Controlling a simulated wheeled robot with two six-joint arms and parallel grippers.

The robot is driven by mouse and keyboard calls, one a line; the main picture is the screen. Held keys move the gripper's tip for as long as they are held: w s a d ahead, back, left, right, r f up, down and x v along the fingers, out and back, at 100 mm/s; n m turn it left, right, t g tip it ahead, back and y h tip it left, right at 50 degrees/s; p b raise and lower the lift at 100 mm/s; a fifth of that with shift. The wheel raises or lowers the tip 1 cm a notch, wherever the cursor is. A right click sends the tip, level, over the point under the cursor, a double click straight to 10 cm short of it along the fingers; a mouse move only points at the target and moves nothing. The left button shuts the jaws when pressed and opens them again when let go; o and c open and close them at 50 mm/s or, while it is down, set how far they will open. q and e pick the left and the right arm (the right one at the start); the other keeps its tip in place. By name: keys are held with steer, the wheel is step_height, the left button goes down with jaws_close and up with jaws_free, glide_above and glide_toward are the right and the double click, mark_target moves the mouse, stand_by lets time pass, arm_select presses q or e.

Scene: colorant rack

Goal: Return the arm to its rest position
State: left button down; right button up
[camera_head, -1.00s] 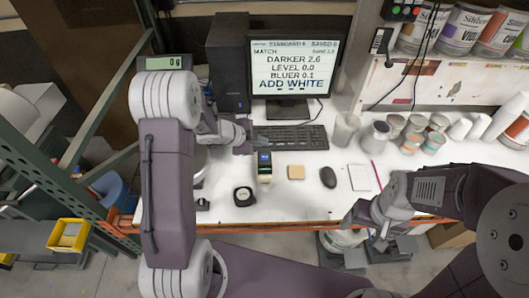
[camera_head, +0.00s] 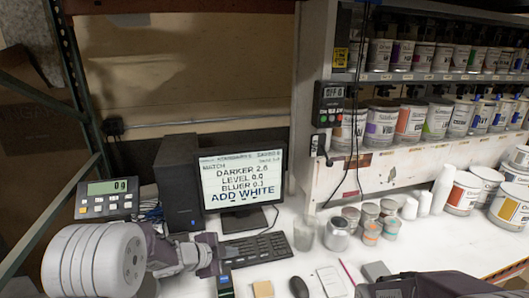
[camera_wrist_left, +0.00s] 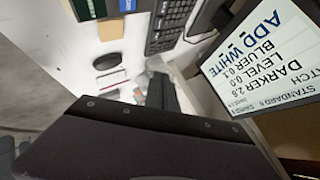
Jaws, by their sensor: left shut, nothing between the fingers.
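My left arm comes in from the lower left in the head view. Its left gripper (camera_head: 208,257) is shut and empty, above the white bench just in front of the monitor and keyboard. In the left wrist view its dark fingers (camera_wrist_left: 162,92) show over the bench, partly behind a large dark panel at the bottom. A dark link of my right arm shows at the lower right edge of the head view; its gripper is out of view.
A monitor (camera_head: 242,184) reads ADD WHITE, beside a black computer tower (camera_head: 178,185). A scale display (camera_head: 107,198) reads 0 g. A keyboard (camera_head: 256,248), a mouse (camera_head: 299,287) and small cans (camera_head: 337,234) sit on the bench. Shelves of paint cans (camera_head: 413,120) stand at right.

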arm_select(q)
steer(key=s+a+f+n+g+y+b, duration=0.1)
steer(key=s+a+f+n+g+y, duration=0.1)
steer(key=s+n, duration=0.3)
steer(key=s+a+f+n+g+y+b, duration=0.1)
steer(key=s+f+n, duration=0.4)
steer(key=s, duration=0.6)
steer(key=s+a+f+n+g+y+b, duration=0.1)
steer(key=s+a+f+n+g+y, duration=0.1)
steer(key=s+n, duration=0.5)
steer(key=shift+s+a+f+g+y, duration=0.35)
steer(key=shift+s+f+g, duration=0.45)
steer(key=shift+g, duration=0.4)
arm_select(e)
step_height(320, 180, down, 5)
steer(key=shift+d+f, duration=0.15)
steer(key=shift+s, duration=0.1)
